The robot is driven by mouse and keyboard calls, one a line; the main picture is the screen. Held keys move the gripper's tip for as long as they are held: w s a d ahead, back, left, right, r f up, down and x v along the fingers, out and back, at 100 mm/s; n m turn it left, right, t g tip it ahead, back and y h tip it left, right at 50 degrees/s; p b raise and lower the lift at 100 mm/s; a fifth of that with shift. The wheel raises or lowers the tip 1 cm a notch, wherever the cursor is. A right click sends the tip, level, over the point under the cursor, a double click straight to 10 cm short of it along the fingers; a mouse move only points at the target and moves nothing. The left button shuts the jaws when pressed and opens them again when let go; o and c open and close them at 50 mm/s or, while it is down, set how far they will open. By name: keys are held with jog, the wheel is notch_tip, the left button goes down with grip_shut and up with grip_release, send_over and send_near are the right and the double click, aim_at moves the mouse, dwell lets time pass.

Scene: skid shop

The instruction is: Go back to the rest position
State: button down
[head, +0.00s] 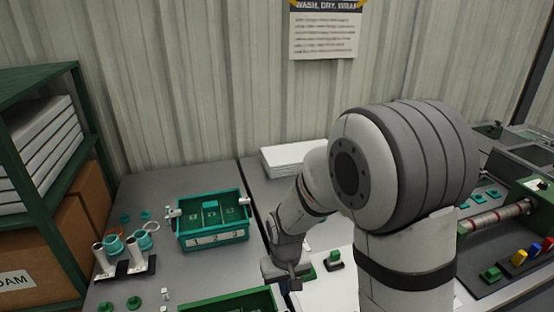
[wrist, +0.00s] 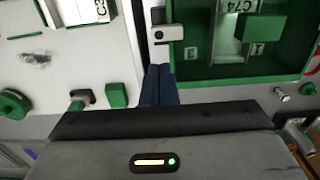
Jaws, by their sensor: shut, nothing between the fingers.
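My gripper (head: 287,288) hangs at the lower middle of the head view, below my bent arm. In the wrist view its dark blue fingers (wrist: 158,84) are shut against each other, with nothing visible between them. They are over the strip between a white surface on the left and a green tray (wrist: 190,68) on the right. My arm hides part of the bench behind it in the head view.
A teal divided bin (head: 213,238) stands on the grey bench, with metal tubes (head: 134,249) to its left. Another green tray (head: 232,302) is at the front edge. Green shelving (head: 90,125) stands left. Machinery (head: 500,212) stands right. Bench space behind the bin is clear.

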jog(key=s+d+r+m+t, duration=0.1)
jog(key=s+d+r, duration=0.5)
jog(key=r, duration=0.2)
jog(key=s+d+r+m+t, duration=0.2)
jog(key=s+d+r, duration=0.4)
jog(key=r, duration=0.3)
jog(key=shift+s+d+r, duration=0.25)
jog(key=shift+s, duration=0.1)
